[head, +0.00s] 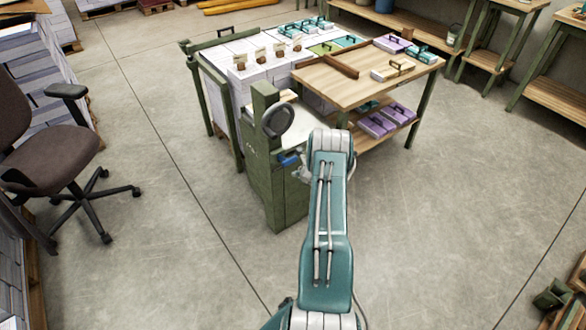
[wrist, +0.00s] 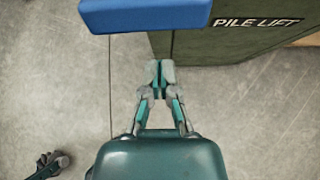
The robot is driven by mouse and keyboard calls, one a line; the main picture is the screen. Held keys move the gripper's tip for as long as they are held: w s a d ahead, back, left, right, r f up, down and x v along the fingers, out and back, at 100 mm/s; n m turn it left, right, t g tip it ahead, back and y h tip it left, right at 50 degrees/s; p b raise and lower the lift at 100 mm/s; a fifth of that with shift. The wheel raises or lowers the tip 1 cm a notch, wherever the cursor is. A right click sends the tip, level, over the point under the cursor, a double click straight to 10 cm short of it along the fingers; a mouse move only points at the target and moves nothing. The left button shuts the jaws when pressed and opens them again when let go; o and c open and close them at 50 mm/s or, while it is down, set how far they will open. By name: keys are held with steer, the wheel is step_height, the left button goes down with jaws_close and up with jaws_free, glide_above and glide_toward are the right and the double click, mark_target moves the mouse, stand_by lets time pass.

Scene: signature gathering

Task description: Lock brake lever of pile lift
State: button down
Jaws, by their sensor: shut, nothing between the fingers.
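The pile lift (head: 262,190) is a dark green stand at the near side of the table group. It bears the label PILE LIFT in the wrist view (wrist: 225,45). A blue bar, which looks like the brake lever (wrist: 145,14), crosses the top left of the wrist view in front of the lift. A blue piece also shows by the lift in the head view (head: 289,159). My gripper (wrist: 160,68) is shut and empty, with its fingertips below the blue bar in the picture and apart from it. My arm partly hides this area in the head view.
A dark round disc (head: 278,122) sits on the lift's post. White paper piles (head: 240,85) and a wooden table (head: 385,72) with purple and teal blocks stand behind. An office chair (head: 50,160) is at left.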

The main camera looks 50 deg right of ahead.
steer(key=v, duration=0.9)
steer(key=shift+s+r, duration=0.25)
steer(key=shift+r, duration=0.1)
steer(key=shift+d, duration=0.1)
